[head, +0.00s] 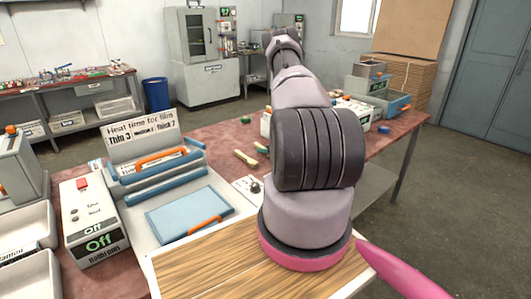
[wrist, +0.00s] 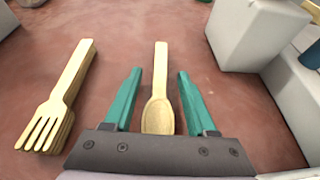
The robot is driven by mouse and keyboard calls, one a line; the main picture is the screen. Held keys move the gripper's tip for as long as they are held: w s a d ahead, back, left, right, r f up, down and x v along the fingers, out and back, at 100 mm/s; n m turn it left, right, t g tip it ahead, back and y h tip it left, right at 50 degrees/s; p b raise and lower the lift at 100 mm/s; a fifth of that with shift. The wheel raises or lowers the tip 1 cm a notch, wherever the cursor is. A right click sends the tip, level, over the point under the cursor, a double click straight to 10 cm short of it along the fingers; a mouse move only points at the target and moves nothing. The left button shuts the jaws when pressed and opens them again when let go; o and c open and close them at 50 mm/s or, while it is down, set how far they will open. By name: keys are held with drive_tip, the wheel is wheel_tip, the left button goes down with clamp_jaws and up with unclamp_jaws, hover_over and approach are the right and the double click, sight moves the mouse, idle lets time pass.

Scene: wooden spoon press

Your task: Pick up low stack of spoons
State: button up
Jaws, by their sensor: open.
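In the wrist view, a pale wooden spoon (wrist: 158,112) lies on the reddish table with its bowl toward me and its handle pointing away. From above, I cannot tell how many spoons are stacked there. My gripper (wrist: 159,72) is open, with one teal finger on each side of the spoon and a visible gap on both sides. Nothing is held. A stack of wooden forks (wrist: 58,105) lies to the left, outside the fingers. In the head view, my arm hides the spoon.
In the wrist view, a white box (wrist: 255,35) stands close on the right. In the head view, a press with a blue plate (head: 180,215) and a control box (head: 92,222) reading "Off" stand at left. Bare table (head: 215,140) shows behind the press.

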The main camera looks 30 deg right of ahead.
drive_tip(key=shift+w+f, duration=0.2)
drive_tip(key=shift+w, duration=0.3)
clamp_jaws()
drive_tip(key=shift+r, duration=0.1)
